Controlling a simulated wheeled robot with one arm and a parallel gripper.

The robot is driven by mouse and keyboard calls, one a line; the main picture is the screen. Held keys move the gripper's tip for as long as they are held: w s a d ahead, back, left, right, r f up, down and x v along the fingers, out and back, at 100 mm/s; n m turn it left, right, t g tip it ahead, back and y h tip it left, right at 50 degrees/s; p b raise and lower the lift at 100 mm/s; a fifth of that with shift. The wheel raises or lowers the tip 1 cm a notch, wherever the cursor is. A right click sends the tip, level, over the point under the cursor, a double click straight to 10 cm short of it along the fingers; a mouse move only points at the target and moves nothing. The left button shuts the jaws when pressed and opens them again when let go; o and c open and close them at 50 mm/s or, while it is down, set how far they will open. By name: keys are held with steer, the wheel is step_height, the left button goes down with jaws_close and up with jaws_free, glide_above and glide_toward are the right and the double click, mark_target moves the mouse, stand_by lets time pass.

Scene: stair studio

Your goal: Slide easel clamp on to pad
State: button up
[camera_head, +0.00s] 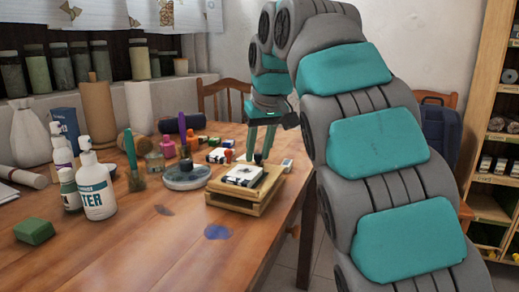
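My gripper (261,152) points down over the table with its teal fingers just above a low wooden stand. The fingertips are small here, and I cannot tell whether they hold anything. A small dark knob-like thing (258,159) shows at the fingertips; I cannot tell whether they touch it. On the wooden stand (237,206) lies a white block with black markings (243,175), which may be the pad. I cannot make out a thing that is surely the easel clamp.
Left of the stand are a round grey dish (186,181), a brush with a teal handle (131,155), white bottles (96,190) and a green block (34,231). Small jars and stamps crowd behind. The wooden table (150,250) is mostly clear in front.

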steer(key=shift+o, duration=1.2)
steer(key=shift+r, duration=0.15)
steer(key=p+v, duration=0.4)
steer(key=v, duration=0.3)
steer(key=shift+r, duration=0.25)
steer(key=shift+s+d, duration=0.1)
steer(key=s+d+f+m+g+h, duration=0.1)
steer(key=s+d+f+m+g, duration=0.25)
steer(key=s+d+f, duration=1)
steer(key=s+d+f+m+g, duration=0.1)
steer(key=s+d+f+g, duration=0.1)
steer(key=s+f, duration=1.7)
steer(key=s+d, duration=0.1)
steer(key=s, duration=0.2)
steer(key=shift+f+h, duration=0.25)
steer(key=shift+h, duration=0.15)
